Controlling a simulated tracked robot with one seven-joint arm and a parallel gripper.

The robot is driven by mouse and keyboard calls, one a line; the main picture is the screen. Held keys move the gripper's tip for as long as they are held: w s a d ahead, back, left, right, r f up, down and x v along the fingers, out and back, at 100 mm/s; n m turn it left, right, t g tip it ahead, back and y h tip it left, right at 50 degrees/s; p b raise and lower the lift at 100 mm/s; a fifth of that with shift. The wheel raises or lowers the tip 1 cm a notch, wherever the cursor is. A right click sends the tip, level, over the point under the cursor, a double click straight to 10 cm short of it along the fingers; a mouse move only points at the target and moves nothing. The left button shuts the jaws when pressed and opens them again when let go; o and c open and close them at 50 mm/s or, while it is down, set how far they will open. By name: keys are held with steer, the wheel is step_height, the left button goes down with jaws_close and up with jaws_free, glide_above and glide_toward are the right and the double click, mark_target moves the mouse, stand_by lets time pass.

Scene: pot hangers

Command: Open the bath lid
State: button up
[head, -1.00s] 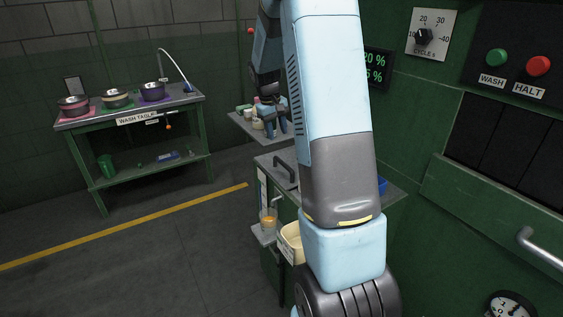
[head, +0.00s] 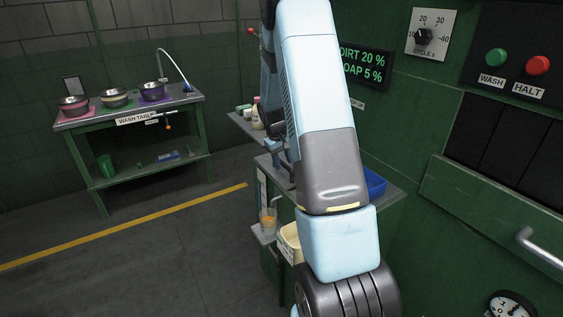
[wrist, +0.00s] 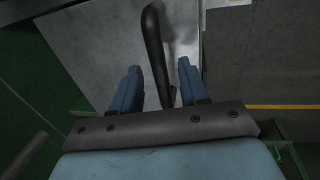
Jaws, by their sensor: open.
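The bath lid (wrist: 95,50) is a flat grey metal panel in the wrist view. Its dark curved bar handle (wrist: 153,40) rises between the two blue fingers of my gripper (wrist: 157,70). The fingers are apart, one on each side of the handle; I cannot tell whether either touches it. In the head view the lid's grey top (head: 264,160) shows only partly, left of my arm. My gripper there (head: 280,157) is low over it, mostly hidden behind my arm, and the handle is hard to make out.
A blue tray (head: 374,184) sits right of my arm. A cream tub (head: 289,243) and a cup with orange contents (head: 268,222) are at the front. The wash table (head: 130,112) is far left, with open floor between.

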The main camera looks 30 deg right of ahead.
steer(key=shift+f, duration=0.2)
jaws_close()
stand_by(0.3)
